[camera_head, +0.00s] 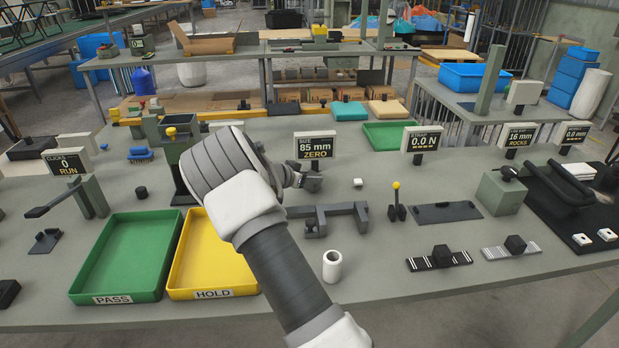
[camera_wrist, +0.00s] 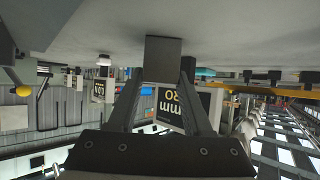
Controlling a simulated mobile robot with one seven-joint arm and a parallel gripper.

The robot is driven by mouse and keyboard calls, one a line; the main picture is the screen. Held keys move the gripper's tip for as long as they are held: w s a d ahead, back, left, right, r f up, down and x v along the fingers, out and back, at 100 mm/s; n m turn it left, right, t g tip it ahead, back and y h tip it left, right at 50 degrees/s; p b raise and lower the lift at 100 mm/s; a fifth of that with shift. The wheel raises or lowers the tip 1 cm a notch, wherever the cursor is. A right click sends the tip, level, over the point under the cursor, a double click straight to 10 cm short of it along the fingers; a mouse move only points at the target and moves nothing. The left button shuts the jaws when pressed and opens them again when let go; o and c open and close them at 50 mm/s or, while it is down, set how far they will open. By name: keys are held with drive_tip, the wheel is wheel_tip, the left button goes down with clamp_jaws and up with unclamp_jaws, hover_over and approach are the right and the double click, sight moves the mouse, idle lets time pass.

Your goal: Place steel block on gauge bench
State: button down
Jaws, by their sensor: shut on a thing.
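My gripper (camera_head: 304,178) is over the middle of the bench, partly hidden behind my pale wrist in the head view. In the wrist view, its two dark fingers are shut on a grey steel block (camera_wrist: 163,57), which sticks out past the fingertips. The block's far end appears close to the grey bench surface; I cannot tell whether it touches. A dark gauge fixture (camera_head: 335,209) with a bar and feet lies on the bench just nearer than my gripper. A display (camera_head: 316,146) reading "SIZE 85 mm ZERO" stands just behind the gripper.
A green PASS tray (camera_head: 117,297) and a yellow HOLD tray (camera_head: 215,294) lie left of my arm. A white cup (camera_head: 332,265) stands in front of the fixture. A small yellow-topped lever (camera_head: 397,203) and a dark plate (camera_head: 445,212) are to the right.

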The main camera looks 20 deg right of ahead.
drive_tip(key=shift+c, duration=1.6)
unclamp_jaws()
drive_tip(key=shift+r, duration=0.1)
